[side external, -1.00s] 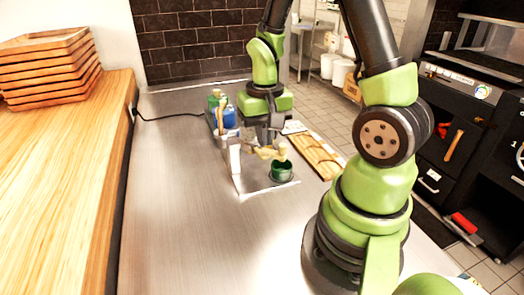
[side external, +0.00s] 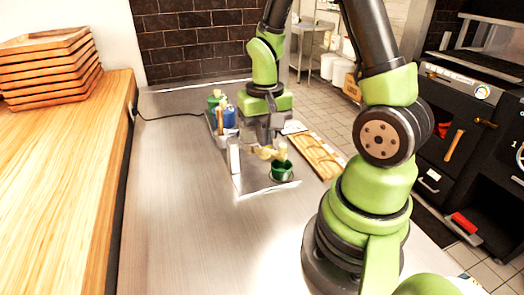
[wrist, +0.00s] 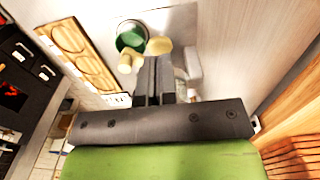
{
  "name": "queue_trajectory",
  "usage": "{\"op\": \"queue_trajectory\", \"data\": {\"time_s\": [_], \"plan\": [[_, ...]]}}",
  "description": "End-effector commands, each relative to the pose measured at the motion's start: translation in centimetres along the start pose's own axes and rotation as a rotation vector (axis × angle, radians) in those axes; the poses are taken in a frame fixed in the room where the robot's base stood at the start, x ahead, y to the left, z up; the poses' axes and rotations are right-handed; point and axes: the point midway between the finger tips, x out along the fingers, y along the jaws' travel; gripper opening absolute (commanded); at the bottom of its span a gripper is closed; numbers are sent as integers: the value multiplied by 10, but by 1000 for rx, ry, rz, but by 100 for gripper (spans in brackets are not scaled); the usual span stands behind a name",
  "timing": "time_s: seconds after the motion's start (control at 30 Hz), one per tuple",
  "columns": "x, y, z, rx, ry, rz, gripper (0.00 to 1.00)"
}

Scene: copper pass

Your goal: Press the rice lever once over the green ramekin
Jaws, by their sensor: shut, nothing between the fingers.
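The green ramekin (side external: 281,172) stands on the metal plate of a small dispenser, under its pale spout (side external: 281,152). In the wrist view the ramekin (wrist: 127,40) is partly covered by the cream spout (wrist: 128,62). A yellowish round part (wrist: 159,46) lies beside it, just beyond my fingertips. My gripper (side external: 270,138) is shut and empty, pointing down over the dispenser. In the wrist view its fingers (wrist: 154,62) are together. I cannot tell the lever apart clearly, nor whether the fingertips touch it.
A wooden board with round hollows (side external: 318,158) lies right of the dispenser. A caddy with blue and green containers (side external: 229,118) stands behind it. Stacked wooden trays (side external: 50,70) sit on the left counter. The steel top in front is clear.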

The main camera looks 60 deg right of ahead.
Motion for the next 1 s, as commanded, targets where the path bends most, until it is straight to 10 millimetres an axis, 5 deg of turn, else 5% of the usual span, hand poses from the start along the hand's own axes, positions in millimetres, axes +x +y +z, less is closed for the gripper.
{"op": "queue_trajectory", "data": {"time_s": [1.0], "plan": [[18,0,0,0,-2,1,0]]}}
